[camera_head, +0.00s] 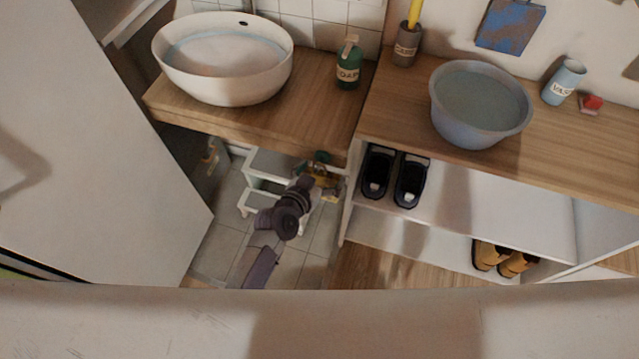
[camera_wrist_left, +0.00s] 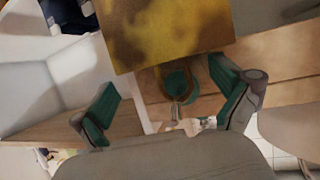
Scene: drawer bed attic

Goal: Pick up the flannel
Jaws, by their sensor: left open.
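A mottled yellow-brown square piece, which looks like a flannel, fills the top middle of the left wrist view (camera_wrist_left: 165,32). In the head view a small yellow patch (camera_head: 325,181) shows at my left gripper (camera_head: 322,170), below the front edge of the wooden counter. My left gripper is open, its two green-padded fingers spread in the left wrist view (camera_wrist_left: 170,103). The yellow-brown piece lies beyond the fingers, and I cannot tell whether they touch it. A blue mottled cloth-like square (camera_head: 510,25) is on the back wall. My right gripper is not in view.
The wooden counter (camera_head: 315,95) carries a white basin (camera_head: 225,85) and a green soap bottle (camera_head: 348,68). A blue-grey bowl (camera_head: 478,105) stands on the right counter. Black shoes (camera_head: 378,172) sit on the shelf below. A white step stool (camera_head: 255,203) stands near my left arm.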

